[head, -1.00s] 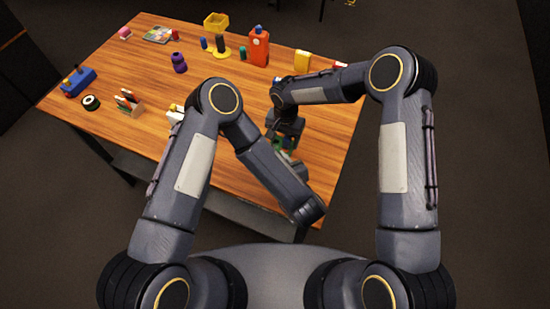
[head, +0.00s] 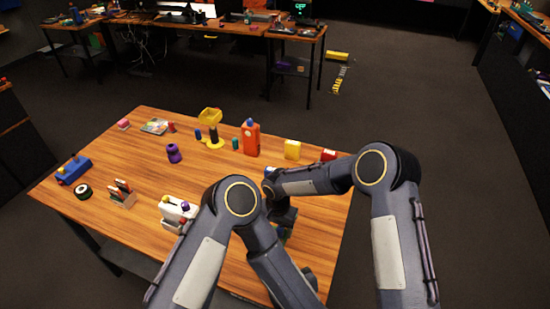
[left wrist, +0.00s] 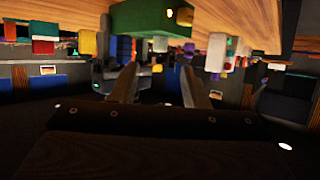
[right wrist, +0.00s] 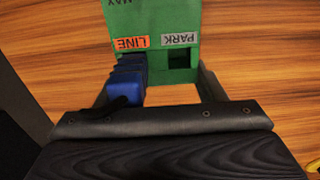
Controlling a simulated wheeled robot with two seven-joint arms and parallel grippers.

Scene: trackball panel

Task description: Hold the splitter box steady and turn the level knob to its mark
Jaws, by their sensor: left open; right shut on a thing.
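The splitter box is green (right wrist: 160,22). In the right wrist view it carries an orange LINE label, a grey PARK label and a dark square opening under PARK. A blue plug (right wrist: 126,85) sits below LINE. My right gripper (right wrist: 158,82) has its fingers along the box's two sides and is shut on it. In the left wrist view, the green box (left wrist: 145,20) is at the top, with a small yellowish part (left wrist: 184,16), perhaps the level knob. My left gripper (left wrist: 158,80) is open, empty and apart from it. The knob's mark is not visible. In the head view my arms mostly hide the box.
The left middle of the tabletop has free room.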

